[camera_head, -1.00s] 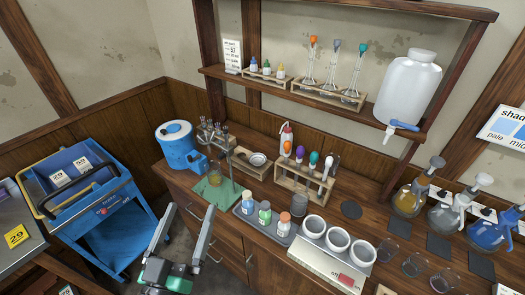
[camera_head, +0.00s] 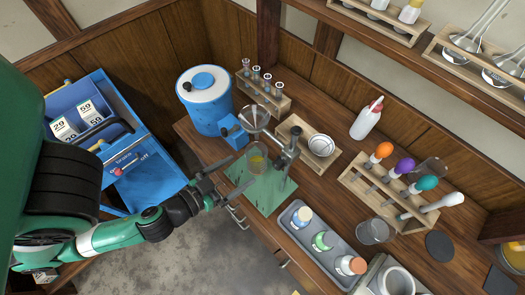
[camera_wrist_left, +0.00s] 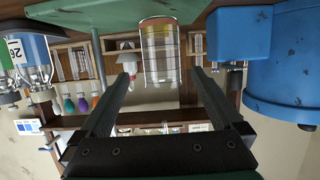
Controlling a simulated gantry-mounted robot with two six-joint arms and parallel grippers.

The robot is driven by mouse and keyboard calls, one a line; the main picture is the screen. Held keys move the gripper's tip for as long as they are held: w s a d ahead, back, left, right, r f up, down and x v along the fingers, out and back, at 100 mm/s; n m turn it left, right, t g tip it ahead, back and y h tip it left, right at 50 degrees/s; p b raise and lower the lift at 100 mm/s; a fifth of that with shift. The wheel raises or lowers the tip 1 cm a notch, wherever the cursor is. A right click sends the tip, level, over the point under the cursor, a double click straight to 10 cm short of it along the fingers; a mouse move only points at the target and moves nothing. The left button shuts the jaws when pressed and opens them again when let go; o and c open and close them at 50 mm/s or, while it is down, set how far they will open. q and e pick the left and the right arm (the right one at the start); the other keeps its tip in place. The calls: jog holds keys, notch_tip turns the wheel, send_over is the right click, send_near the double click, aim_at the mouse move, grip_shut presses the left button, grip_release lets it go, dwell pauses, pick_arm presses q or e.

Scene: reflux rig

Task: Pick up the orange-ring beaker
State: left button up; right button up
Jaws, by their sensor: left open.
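The orange-ring beaker (camera_head: 256,160) is a clear glass with an amber-orange band. It stands on the green mat (camera_head: 270,192) of the stand, below the funnel (camera_head: 256,116). My left gripper (camera_head: 242,170) is open and empty, reaching in from the left at the counter's front edge, with its fingers pointing at the beaker. In the left wrist view, which looks upside down, the beaker (camera_wrist_left: 160,55) appears ahead between the two open fingers (camera_wrist_left: 163,76), apparently just beyond their tips. My right gripper is not in view.
A blue-and-white drum (camera_head: 204,98) stands left of the stand. The stand's clamp post (camera_head: 287,155) is close right of the beaker. A grey tray of bottles (camera_head: 318,243) lies to the front right. A blue cart (camera_head: 140,175) stands off the counter's left end.

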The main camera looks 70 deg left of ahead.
aim_at(264, 153)
pick_arm(q)
jog(key=shift+w+a+p, duration=0.35)
jog(key=shift+w+p, duration=0.35)
jog(key=shift+p, duration=0.4)
jog(key=shift+w+a+p, duration=0.35)
jog(key=shift+w+p, duration=0.35)
jog(key=shift+p, duration=0.4)
jog(key=p+x, duration=0.1)
jog(key=x, duration=0.2)
jog(key=shift+s+d+f, duration=0.1)
jog(key=shift+f, duration=0.3)
jog(key=shift+w+a, duration=0.25)
jog(key=shift+w, duration=0.05)
jog(key=p+x, duration=0.1)
jog(key=x, duration=0.3)
jog(key=shift+w+a, duration=0.1)
jog(key=shift+w+a+f, duration=0.15)
jog(key=shift+w+f, duration=0.05)
jog(key=c, duration=1.4)
jog(key=shift+r, duration=0.2)
